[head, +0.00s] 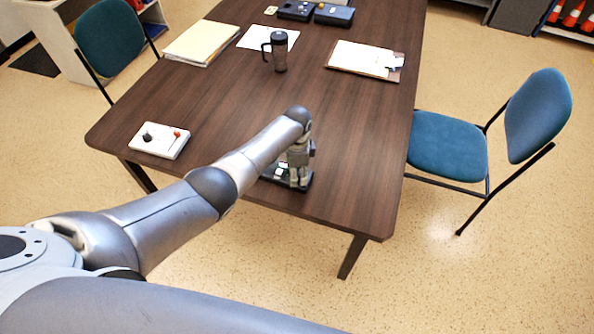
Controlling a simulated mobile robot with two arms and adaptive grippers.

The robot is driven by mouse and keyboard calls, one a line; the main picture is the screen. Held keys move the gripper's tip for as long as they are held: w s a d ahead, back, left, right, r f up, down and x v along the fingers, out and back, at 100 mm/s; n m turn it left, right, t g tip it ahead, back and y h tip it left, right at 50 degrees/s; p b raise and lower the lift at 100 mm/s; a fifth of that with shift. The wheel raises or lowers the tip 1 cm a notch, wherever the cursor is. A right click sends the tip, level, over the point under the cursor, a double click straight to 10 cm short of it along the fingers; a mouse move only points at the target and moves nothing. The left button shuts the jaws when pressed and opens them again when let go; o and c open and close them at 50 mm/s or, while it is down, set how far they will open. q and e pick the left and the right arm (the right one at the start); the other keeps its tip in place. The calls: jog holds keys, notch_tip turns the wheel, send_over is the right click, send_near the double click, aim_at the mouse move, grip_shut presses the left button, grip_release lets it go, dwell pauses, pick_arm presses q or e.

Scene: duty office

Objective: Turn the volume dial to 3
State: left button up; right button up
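My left gripper (298,182) points down over a small dark device (274,172) near the front edge of the table. The gripper and arm hide much of this device, and no dial or number can be made out on it. The fingers are at or just above its top; I cannot tell whether they touch it or grip anything. A white control box (150,147) lies to the left on the table, with a black knob (147,137) and a red knob (177,134) on top. No markings are readable on it. My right gripper is not in view.
The brown table (345,195) also holds a travel mug (279,52), a clipboard (362,58), a folder stack (200,42), a paper sheet and dark cases (333,15) at the back. Blue chairs (448,143) stand at both sides. The table right of the gripper is clear.

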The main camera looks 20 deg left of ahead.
pick_arm(q)
jog(key=shift+r, duration=0.1)
jog(key=shift+w+r, duration=0.1)
jog(key=shift+r, duration=0.5)
notch_tip(320, 180, up, 11)
jog(key=shift+f, duration=0.15)
jog(key=shift+f, duration=0.1)
